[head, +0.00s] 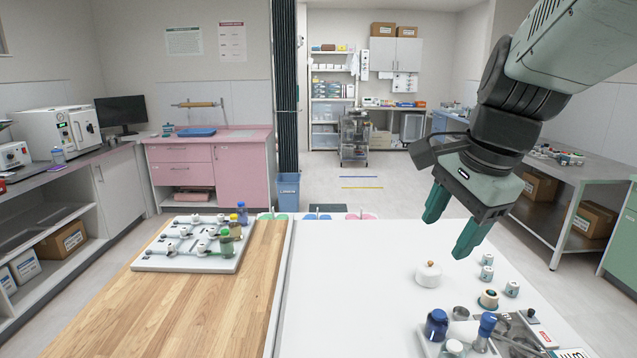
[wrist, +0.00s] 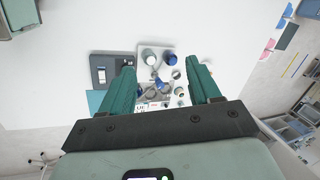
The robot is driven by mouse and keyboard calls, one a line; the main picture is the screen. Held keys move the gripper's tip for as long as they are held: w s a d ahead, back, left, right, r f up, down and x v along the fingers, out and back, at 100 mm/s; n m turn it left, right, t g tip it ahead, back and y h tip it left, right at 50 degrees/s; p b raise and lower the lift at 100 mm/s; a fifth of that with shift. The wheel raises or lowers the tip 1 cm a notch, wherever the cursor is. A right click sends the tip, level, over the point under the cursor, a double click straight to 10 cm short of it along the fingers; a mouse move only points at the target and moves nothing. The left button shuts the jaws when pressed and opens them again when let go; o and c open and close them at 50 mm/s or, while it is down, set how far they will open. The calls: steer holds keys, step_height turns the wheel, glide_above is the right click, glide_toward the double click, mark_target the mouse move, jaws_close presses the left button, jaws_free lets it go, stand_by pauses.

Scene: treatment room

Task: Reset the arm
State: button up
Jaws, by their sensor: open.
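My gripper (head: 455,222) is open and empty in the head view, raised above the right part of the white table (head: 335,290). Its two green fingers are spread apart and touch nothing. In the wrist view my gripper (wrist: 165,88) frames a group of small items lying well below it. My arm comes in from the upper right of the head view.
A white round container (head: 428,275), several small jars and a blue-capped bottle (head: 436,325) stand at the right of the table. A white rack (head: 190,262) with bottles sits on the wooden part at left. The table's middle is clear.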

steer(key=s+a+n+t, duration=0.1)
steer(key=s+a+n, duration=0.2)
steer(key=s+n, duration=0.4)
steer(key=s+a+n+t+h, duration=0.1)
steer(key=s+a+n, duration=0.3)
steer(key=s+n, duration=0.3)
steer(key=shift+s+a+r, duration=0.2)
steer(key=shift+s, duration=0.35)
